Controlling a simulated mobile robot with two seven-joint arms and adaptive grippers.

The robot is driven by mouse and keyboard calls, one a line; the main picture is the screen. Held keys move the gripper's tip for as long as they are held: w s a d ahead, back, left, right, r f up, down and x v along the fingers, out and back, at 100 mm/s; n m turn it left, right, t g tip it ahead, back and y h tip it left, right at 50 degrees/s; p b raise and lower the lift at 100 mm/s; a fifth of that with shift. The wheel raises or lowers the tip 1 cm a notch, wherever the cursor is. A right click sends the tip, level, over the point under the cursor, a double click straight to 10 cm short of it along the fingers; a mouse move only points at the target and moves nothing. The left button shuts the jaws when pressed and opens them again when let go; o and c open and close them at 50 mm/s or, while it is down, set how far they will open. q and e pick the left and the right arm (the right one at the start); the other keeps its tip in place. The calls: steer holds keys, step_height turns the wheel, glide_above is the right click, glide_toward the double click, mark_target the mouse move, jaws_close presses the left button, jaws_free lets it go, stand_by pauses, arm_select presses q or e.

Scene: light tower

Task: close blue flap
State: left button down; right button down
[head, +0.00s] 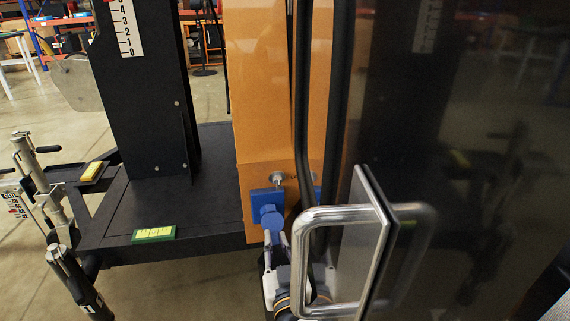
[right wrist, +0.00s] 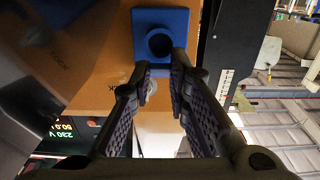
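The blue flap belongs to a blue square socket (head: 265,198) low on the orange panel. In the head view a round blue part (head: 271,217) sticks out from its lower front. In the right wrist view the socket (right wrist: 160,17) is at top centre, with a dark round opening in its middle. My right gripper (head: 277,238) is just below and in front of it. In the right wrist view its two fingers (right wrist: 160,66) are apart with nothing between them, their tips by the socket's lower edge. I cannot tell whether they touch it. My left gripper is out of view.
A glossy dark door (head: 430,140) with a metal handle (head: 340,215) fills the right side, close to my right arm. A black mast (head: 143,90) stands on a black base (head: 140,210) to the left. A lit display (right wrist: 62,131) shows at lower left in the wrist view.

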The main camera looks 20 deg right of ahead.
mark_target(274, 244)
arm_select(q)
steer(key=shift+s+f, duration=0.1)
arm_select(e)
steer(key=shift+w+f, duration=0.1)
steer(key=shift+f, duration=0.25)
arm_select(q)
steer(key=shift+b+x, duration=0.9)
steer(key=shift+b, duration=0.1)
arm_select(e)
steer(key=shift+w+d+f, duration=0.2)
steer(key=shift+w+f, duration=0.7)
steer(key=shift+w+d+f, duration=0.15)
steer(key=shift+w+f, duration=0.7)
steer(key=shift+f, duration=0.05)
steer(key=c, duration=1.5)
jaws_free()
steer(key=shift+w, duration=0.1)
